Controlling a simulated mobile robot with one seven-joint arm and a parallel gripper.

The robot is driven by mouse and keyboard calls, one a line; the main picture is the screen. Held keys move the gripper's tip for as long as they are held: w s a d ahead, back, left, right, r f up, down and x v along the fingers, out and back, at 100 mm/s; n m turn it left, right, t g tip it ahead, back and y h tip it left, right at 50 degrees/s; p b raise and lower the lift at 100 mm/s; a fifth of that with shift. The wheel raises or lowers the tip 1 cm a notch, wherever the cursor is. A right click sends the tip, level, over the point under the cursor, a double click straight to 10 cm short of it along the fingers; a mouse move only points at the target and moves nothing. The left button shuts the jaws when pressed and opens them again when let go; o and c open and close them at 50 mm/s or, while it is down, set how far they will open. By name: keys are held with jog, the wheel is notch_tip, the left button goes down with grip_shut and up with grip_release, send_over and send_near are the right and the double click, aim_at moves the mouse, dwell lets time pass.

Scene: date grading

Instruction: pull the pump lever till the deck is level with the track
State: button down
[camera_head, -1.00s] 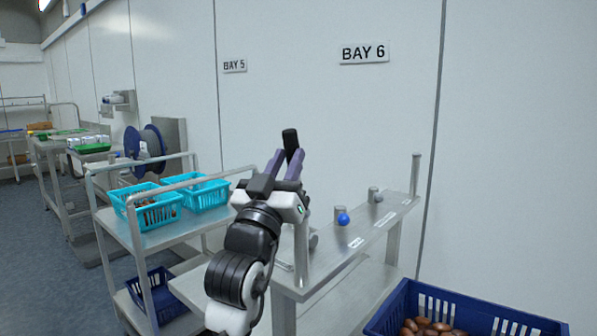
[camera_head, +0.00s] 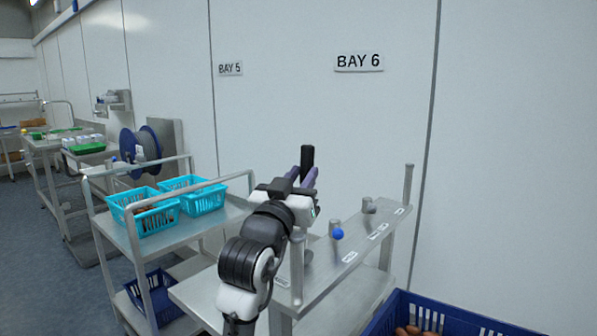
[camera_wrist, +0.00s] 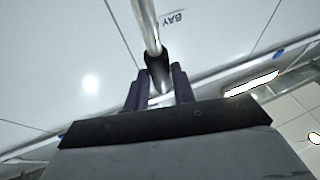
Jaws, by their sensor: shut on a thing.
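My gripper (camera_head: 305,178) is shut on the black grip of the pump lever (camera_head: 307,156), whose top stands up above the purple fingers. In the wrist view the lever's black grip (camera_wrist: 157,70) sits between the two fingers (camera_wrist: 158,88), with its bright steel rod (camera_wrist: 146,22) running to the top edge. In the head view my gripper and arm hide the lower part of the lever. A flat steel plate (camera_head: 203,298) lies low, left of the steel bench (camera_head: 335,268). I cannot tell which surface is the deck or the track, or whether they are level.
The bench carries a blue knob (camera_head: 338,234), short steel posts and small labels. A steel trolley (camera_head: 150,246) with teal baskets (camera_head: 203,197) stands to the left. A dark blue crate (camera_head: 400,312) of brown dates is at lower right. The wall is close behind.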

jog(key=shift+w+a+f+n+y, duration=0.3)
jog(key=shift+w+a+f+y, duration=0.15)
jog(key=shift+a, duration=0.1)
jog(key=c, duration=1.5)
grip_release()
jog(key=shift+c, duration=0.2)
jog(key=o, duration=0.5)
jog(key=shift+w+a+f, duration=0.1)
jog(key=shift+w+a, duration=0.1)
jog(key=shift+c, duration=0.2)
jog(key=shift+d, duration=0.1)
jog(key=shift+s+d+h, duration=0.1)
jog(key=shift+s+h, duration=0.1)
jog(key=shift+h, duration=0.05)
